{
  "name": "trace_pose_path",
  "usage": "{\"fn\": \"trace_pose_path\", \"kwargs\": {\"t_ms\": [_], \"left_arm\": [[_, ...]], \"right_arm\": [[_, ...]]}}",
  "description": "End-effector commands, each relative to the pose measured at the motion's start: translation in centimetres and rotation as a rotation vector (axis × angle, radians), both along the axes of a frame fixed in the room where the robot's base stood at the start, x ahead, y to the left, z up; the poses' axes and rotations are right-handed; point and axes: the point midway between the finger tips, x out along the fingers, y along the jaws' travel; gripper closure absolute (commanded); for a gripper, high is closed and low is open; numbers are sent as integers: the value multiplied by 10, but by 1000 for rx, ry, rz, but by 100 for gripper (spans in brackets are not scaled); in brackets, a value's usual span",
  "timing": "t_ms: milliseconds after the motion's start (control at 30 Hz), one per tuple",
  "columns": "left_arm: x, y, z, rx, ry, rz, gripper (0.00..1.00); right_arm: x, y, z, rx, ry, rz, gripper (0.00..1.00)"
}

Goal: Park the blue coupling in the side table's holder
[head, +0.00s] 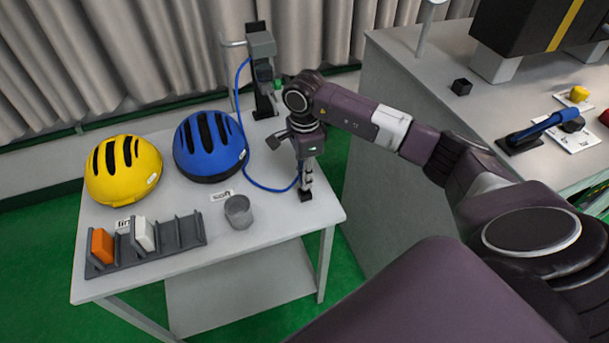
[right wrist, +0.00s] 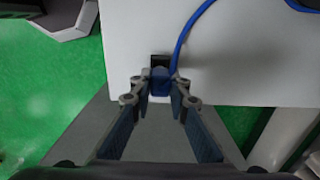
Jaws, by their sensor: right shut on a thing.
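My right gripper (head: 305,184) is upright over the right side of the white side table (head: 290,222), fingers down. In the right wrist view its fingertips (right wrist: 160,92) are shut on the blue coupling (right wrist: 160,82), which has a blue hose (right wrist: 184,36) running from it. The hose (head: 246,135) leads back to a dark stand (head: 262,75). A small black holder (right wrist: 160,60) shows just beyond the coupling at the table's edge; in the head view its dark block (head: 306,196) is under the fingertips. I cannot tell whether the coupling is seated in it. My left gripper is not in view.
A yellow helmet (head: 122,170), a blue helmet (head: 210,147), a grey cup (head: 238,211) and a grey rack (head: 184,235) with orange and white blocks stand on the side table. A grey counter (head: 400,110) stands to the right across a green-floored gap.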

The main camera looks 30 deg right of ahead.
Motion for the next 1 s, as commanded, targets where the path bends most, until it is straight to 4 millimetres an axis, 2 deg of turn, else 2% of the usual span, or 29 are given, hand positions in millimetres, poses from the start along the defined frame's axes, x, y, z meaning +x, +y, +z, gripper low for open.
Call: {"fn": "trace_pose_path", "kwargs": {"t_ms": [600,1000], "left_arm": [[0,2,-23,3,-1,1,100],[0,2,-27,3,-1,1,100]], "right_arm": [[0,0,-24,-2,-9,0,100],[0,0,-28,-2,-11,0,100]]}}
